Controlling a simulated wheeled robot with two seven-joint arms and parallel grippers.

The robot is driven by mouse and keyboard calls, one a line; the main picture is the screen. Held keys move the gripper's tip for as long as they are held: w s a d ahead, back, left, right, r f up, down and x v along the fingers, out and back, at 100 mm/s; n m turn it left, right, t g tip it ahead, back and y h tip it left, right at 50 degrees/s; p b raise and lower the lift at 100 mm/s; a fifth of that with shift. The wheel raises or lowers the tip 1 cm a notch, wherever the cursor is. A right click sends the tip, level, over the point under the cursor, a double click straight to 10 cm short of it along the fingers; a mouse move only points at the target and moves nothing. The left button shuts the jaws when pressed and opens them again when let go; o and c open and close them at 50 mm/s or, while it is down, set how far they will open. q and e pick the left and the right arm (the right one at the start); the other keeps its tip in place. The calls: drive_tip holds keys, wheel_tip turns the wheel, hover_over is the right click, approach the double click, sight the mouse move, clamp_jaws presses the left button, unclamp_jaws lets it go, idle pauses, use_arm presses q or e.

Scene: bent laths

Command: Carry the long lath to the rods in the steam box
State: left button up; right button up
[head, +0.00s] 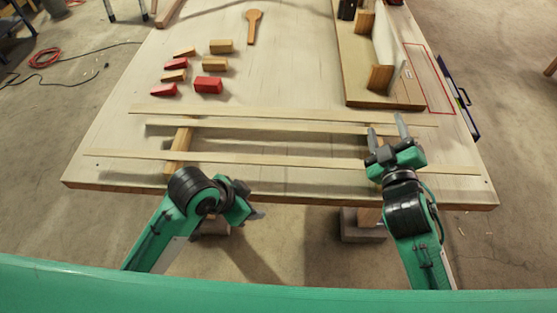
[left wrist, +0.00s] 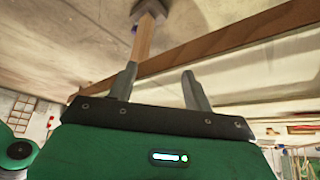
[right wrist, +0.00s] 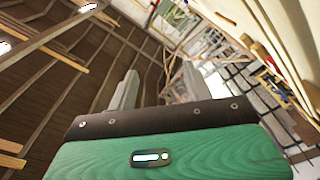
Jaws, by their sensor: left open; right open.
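The long lath (head: 270,161) lies across the front of the table on two cross blocks; it is the longest of three laths. My left gripper (head: 252,200) is open and empty at the table's front edge, nearer me than the lath. In the left wrist view its fingers (left wrist: 157,88) hold nothing, with a table leg beyond. My right gripper (head: 387,130) is open, its fingers pointing away over the right part of the laths; its arm hides part of them. The right wrist view shows the fingers (right wrist: 155,90) empty. I cannot make out the steam box or rods.
Two other laths (head: 215,112) (head: 260,127) lie behind. Several red and wooden wedges (head: 208,84) and a wooden paddle (head: 253,26) are farther back. A raised board with blocks (head: 365,75) stands back right, beside a red outline (head: 431,80). The table's middle is clear.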

use_arm(q)
drive_tip(key=w+d+r+m+g, duration=0.1)
drive_tip(key=w+d+r+m, duration=0.2)
drive_tip(key=m, duration=0.1)
use_arm(e)
drive_tip(key=w+a+r+n+t+y, duration=0.1)
drive_tip(key=a+r+n+t+y, duration=0.1)
drive_tip(key=a+r+n+y, duration=0.8)
wheel_tip(320, 180, up, 4)
drive_tip(key=s+a+n+g+y, duration=0.25)
drive_tip(key=n+g+y, duration=0.55)
drive_tip(key=n, duration=0.5)
use_arm(q)
wheel_tip(320, 180, up, 13)
drive_tip(key=m+g+y, duration=0.3)
drive_tip(key=m+y, duration=0.1)
drive_tip(key=y, duration=0.1)
hover_over(214, 157)
use_arm(e)
drive_tip(key=n+g+h, duration=1.2)
drive_tip(key=n+h, duration=0.3)
drive_tip(key=n, duration=0.6)
hover_over(334, 163)
drive_tip(key=d, duration=0.6)
wheel_tip(334, 163, down, 13)
use_arm(q)
drive_tip(key=shift+s, duration=0.1)
use_arm(e)
drive_tip(key=shift+d, duration=0.2)
